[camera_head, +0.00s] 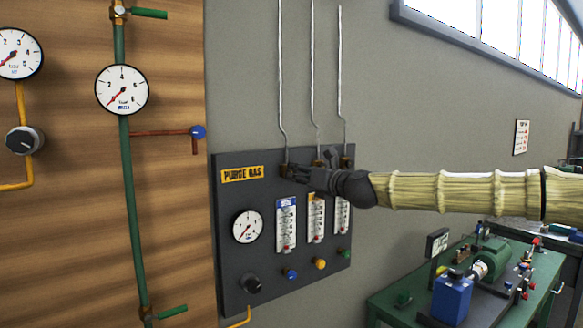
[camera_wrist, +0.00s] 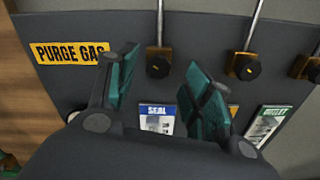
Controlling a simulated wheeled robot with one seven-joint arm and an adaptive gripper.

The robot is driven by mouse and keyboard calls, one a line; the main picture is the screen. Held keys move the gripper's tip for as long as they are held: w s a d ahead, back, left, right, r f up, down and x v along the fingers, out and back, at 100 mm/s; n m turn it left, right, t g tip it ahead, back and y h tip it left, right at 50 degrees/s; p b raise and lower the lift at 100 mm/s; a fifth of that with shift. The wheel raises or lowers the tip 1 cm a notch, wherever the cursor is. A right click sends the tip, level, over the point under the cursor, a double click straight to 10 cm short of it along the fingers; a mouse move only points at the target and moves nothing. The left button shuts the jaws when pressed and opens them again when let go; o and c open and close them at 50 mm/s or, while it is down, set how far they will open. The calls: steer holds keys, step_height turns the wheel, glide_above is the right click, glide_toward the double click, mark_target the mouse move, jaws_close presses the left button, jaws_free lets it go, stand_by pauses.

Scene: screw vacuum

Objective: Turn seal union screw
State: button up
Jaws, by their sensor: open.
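The seal union screw (camera_wrist: 158,65) is a dark knob on a brass fitting, at the foot of a thin metal pipe above the blue SEAL label (camera_wrist: 156,118). In the wrist view it shows between and beyond the two teal-padded fingers of my gripper (camera_wrist: 163,82). The fingers are apart and nothing is held between them. In the head view my gripper (camera_head: 314,172) is in front of the top of the panel, near the union fittings. The seal union (camera_head: 286,169) is partly visible there, at the gripper's left end. I cannot tell whether a finger touches it.
The dark purge gas panel (camera_head: 235,278) carries a gauge (camera_head: 247,227), flow meters and several knobs. Two similar unions (camera_wrist: 246,67) (camera_wrist: 311,69) sit to the right of the seal one. A wooden board (camera_head: 172,230) with pipes is at left. A green bench (camera_head: 395,300) stands lower right.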

mark_target(293, 172)
steer(key=shift+p+x, duration=0.8)
steer(key=shift+x, duration=1.7)
steer(key=c, duration=1.1)
steer(key=shift+o, duration=0.2)
steer(key=shift+f+n+b, duration=0.1)
steer(key=shift+n+b, duration=0.2)
steer(key=shift+b, duration=0.2)
